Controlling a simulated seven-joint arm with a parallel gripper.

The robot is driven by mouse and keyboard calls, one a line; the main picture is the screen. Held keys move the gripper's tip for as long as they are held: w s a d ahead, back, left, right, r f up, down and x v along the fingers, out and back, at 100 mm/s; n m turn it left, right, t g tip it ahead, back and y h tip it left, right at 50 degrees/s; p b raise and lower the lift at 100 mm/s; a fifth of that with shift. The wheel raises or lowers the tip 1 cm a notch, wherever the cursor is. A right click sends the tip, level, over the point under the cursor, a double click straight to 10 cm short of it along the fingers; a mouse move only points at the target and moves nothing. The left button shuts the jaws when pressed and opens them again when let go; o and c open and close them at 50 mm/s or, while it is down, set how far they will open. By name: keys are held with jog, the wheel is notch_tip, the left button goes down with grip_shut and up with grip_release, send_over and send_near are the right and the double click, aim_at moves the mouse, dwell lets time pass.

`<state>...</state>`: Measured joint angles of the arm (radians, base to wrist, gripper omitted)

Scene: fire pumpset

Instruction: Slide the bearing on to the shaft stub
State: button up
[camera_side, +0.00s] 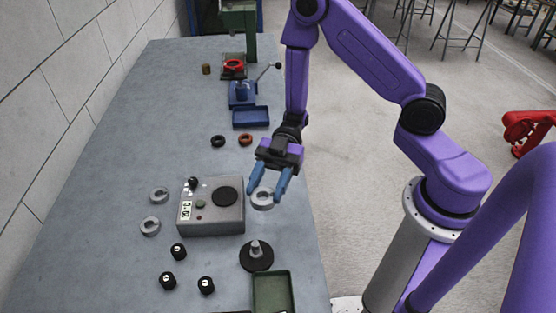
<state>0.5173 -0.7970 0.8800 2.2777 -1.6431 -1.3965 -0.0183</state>
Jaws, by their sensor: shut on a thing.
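My gripper (266,196) has blue fingers pointing down, shut on a silver ring-shaped bearing (262,206). The bearing is between the fingertips, to the right of the grey box; its exact height over the table cannot be told. The shaft stub (256,248) is a short light-grey post standing upright on a round black base, nearer the camera than the gripper. The bearing and the stub are apart. Two similar silver rings, one (158,194) behind the other (150,226), lie on the table to the left.
A grey control box (212,217) with a black disc on top stands left of the gripper. A green tray (273,291) is in front of the stub. Several black knobs lie front left.

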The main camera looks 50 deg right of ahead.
jog(key=s+a+f, duration=0.1)
jog(key=a+f, duration=0.2)
jog(key=a, duration=0.1)
jog(key=shift+a+f, duration=0.25)
jog(key=shift+f, duration=0.15)
jog(key=shift+s+f+t, duration=0.1)
jog(key=shift+t, duration=0.2)
jog(key=shift+f, duration=2.1)
jog(key=shift+f, duration=1.05)
jog(key=o, duration=1.3)
jog(key=v, duration=1.7)
jog(key=shift+d+r, duration=0.15)
jog(key=shift+d, duration=0.05)
